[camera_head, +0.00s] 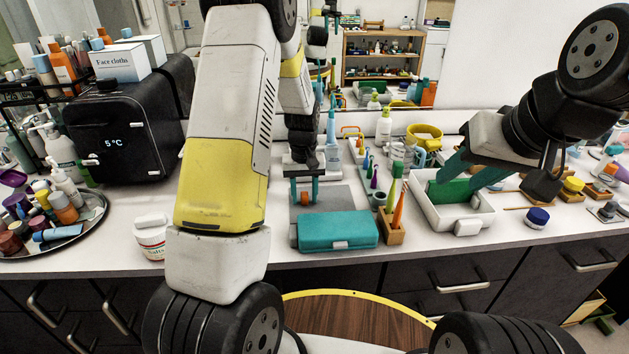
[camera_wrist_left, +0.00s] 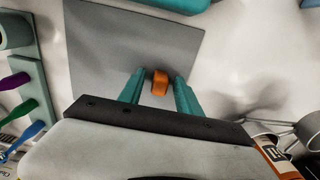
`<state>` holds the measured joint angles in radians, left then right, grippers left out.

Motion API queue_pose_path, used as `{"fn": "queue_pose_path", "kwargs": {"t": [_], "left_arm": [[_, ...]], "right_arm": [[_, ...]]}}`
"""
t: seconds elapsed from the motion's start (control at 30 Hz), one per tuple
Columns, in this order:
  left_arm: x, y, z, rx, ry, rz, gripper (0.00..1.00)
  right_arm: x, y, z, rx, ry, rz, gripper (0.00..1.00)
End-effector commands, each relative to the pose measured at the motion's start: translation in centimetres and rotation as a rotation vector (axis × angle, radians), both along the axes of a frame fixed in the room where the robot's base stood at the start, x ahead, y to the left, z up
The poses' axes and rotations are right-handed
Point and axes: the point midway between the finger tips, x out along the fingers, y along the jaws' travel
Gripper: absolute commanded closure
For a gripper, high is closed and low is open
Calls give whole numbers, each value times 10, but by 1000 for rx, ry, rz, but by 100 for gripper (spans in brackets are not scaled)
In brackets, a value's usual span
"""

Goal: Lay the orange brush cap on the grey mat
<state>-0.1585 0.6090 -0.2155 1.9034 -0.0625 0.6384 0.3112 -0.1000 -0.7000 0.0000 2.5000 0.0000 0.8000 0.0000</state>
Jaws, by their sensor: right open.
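The orange brush cap (camera_wrist_left: 160,83) is a small block over the grey mat (camera_wrist_left: 110,50), seen between my left fingertips in the left wrist view. It appears to lie on the mat. My left gripper (camera_wrist_left: 159,82) is open around it, with a gap on each side. In the head view the left gripper (camera_head: 304,190) points down at the grey mat (camera_head: 338,200), with the cap (camera_head: 305,198) small between its fingers. My right gripper (camera_head: 462,180) is open above the white tray (camera_head: 430,212) on the right.
A teal case (camera_head: 338,231) lies at the mat's front edge. A blue-lidded jar (camera_head: 537,217) sits further right. A white tub (camera_head: 151,240) stands at the front left.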

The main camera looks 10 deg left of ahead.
Motion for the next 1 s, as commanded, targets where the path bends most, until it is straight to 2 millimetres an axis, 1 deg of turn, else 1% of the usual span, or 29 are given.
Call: {"fn": "queue_pose_path", "kwargs": {"t": [0.2,0.27,0.33,0.47,0.7,0.8,1.0], "left_arm": [[0,0,1,0,0,0,59],[0,0,5,-1,-1,0,59],[1,0,12,0,-4,0,59],[1,0,37,-2,-6,1,59],[1,0,88,-1,-4,0,59],[1,0,104,0,-4,-1,59],[-1,0,124,-2,-4,-2,59]], "right_arm": [[0,0,0,0,0,0,59],[0,0,0,0,0,0,59],[0,0,0,0,0,0,59],[0,0,0,0,0,0,59],[0,0,0,0,0,0,59],[0,0,0,0,0,0,59],[0,0,0,0,0,0,59]]}}
